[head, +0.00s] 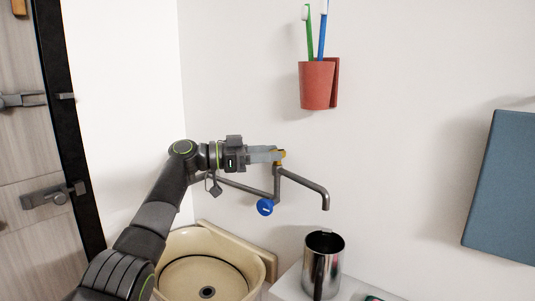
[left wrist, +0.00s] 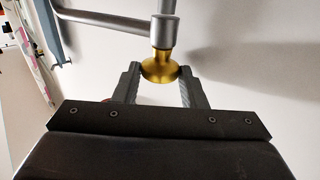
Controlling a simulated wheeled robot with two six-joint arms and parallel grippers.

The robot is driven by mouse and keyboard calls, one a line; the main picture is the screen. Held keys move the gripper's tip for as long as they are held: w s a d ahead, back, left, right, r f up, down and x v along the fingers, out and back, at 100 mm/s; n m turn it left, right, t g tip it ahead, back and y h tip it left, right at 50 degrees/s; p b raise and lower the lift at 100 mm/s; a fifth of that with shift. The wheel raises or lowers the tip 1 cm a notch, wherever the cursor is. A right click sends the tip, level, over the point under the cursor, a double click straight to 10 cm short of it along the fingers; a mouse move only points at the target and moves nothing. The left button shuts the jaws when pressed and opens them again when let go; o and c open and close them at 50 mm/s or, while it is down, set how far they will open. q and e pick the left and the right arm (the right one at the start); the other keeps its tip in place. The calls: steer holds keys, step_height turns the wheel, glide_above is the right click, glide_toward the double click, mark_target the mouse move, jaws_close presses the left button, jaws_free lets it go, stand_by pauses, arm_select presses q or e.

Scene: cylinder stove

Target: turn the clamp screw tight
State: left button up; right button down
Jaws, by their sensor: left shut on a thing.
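The clamp screw is a brass-coloured knob (head: 282,155) on a grey wall pipe with a spout (head: 308,185). In the left wrist view the knob (left wrist: 160,70) shows at the top centre, below the grey pipe joint (left wrist: 163,32). My left gripper (head: 272,154) reaches it from the left in the head view. Its two fingers lie on either side of the knob and are shut on it. The fingers hide part of the knob in the head view. My right gripper is not in view.
A blue valve handle (head: 265,207) sits below the pipe. A beige basin (head: 260,251) stands below, with a steel mug (head: 325,262) to its right on a white surface. A red cup (head: 316,86) with toothbrushes hangs above. A blue panel (head: 503,190) is at the right.

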arm_select(q)
steer(key=shift+f+g, duration=0.1)
steer(key=shift+g, duration=0.2)
stand_by(0.4)
steer(key=o, duration=0.9)
steer(key=shift+o, duration=0.3)
steer(key=shift+s, duration=0.1)
steer(key=shift+r, duration=0.2)
steer(key=shift+n+t, duration=0.3)
steer(key=shift+t, duration=0.6)
